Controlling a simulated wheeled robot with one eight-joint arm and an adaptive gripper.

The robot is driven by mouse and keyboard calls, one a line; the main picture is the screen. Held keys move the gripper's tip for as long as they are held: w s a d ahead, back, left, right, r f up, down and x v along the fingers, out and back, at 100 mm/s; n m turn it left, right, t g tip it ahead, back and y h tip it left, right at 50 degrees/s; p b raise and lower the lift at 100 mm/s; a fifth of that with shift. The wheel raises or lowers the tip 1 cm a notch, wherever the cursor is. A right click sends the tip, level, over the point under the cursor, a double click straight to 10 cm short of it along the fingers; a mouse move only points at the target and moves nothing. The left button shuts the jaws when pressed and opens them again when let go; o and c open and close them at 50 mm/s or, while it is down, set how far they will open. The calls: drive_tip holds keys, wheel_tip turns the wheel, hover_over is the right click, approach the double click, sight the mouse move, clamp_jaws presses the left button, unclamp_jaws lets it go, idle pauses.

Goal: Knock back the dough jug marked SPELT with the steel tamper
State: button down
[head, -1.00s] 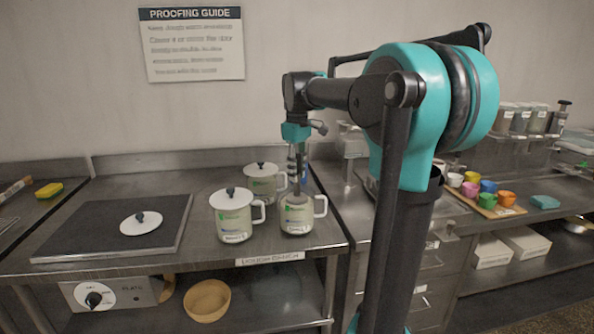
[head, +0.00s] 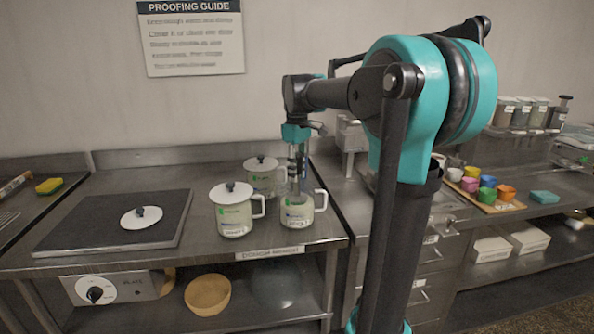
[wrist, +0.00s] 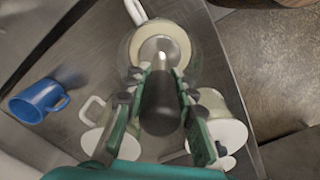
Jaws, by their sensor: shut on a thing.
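My gripper (head: 297,168) points down over an open jug (head: 297,217) at the counter's right front. In the wrist view my gripper (wrist: 160,88) is shut on the dark handle of the steel tamper (wrist: 160,108). The tamper's round steel foot (wrist: 158,50) is inside the jug's mouth, over pale dough; whether it presses the dough is unclear. Two lidded jugs stand close by, one to the left (head: 234,217) and one behind (head: 262,181). The jugs' labels are too small to read, so I cannot tell which says SPELT.
A loose white lid (head: 142,218) lies on the dark plate (head: 75,222) to the left. A blue mug (wrist: 40,100) shows in the wrist view, apart from the jugs. Coloured cups (head: 488,182) stand on a board at right. A wooden bowl (head: 208,296) sits on the lower shelf.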

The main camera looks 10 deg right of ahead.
sight(297, 153)
drive_tip(key=shift+f, duration=1.4)
idle(0.4)
drive_tip(key=shift+r, duration=5.5)
